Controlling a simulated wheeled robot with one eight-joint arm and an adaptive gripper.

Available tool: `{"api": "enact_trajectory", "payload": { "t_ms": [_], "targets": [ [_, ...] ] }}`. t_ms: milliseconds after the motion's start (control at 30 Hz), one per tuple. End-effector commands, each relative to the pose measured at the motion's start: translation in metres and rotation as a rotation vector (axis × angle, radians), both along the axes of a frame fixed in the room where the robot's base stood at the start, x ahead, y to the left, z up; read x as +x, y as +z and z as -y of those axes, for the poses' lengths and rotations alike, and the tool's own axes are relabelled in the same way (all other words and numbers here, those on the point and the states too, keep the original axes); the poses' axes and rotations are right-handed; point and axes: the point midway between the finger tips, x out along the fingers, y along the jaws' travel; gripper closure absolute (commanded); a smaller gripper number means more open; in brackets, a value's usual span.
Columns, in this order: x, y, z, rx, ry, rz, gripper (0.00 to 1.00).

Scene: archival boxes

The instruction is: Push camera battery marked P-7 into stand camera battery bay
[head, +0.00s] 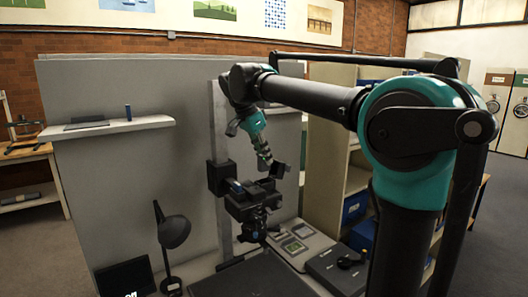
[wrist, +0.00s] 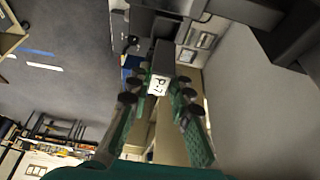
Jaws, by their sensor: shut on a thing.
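The camera battery (wrist: 163,56) is a dark block with a white label reading P-7. In the wrist view it sits between the green fingers of my gripper (wrist: 162,88), which is shut on it. In the head view my gripper (head: 268,160) hangs just above and right of the stand camera (head: 248,203), a black body on a grey upright column (head: 219,130). The dark block at my fingertips in the head view is small and partly hidden. The battery's far end points toward dark camera parts (wrist: 225,10) in the wrist view. I cannot make out the bay or any contact.
A black desk lamp (head: 173,230) and a dark screen (head: 125,279) stand at the left. A shelf (head: 108,128) juts from the grey partition (head: 90,90). A grey panel device (head: 298,245) and a black box (head: 340,270) lie at the right.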

Motion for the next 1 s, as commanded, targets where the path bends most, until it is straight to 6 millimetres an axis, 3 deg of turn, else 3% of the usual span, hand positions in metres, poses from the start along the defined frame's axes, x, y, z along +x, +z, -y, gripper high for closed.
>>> {"api": "enact_trajectory", "payload": {
  "t_ms": [500,1000],
  "targets": [
    [0.000,-0.031,0.000,0.000,0.000,0.000,1.00],
    [0.000,-0.034,0.000,0.000,0.000,0.000,1.00]
  ]
}}
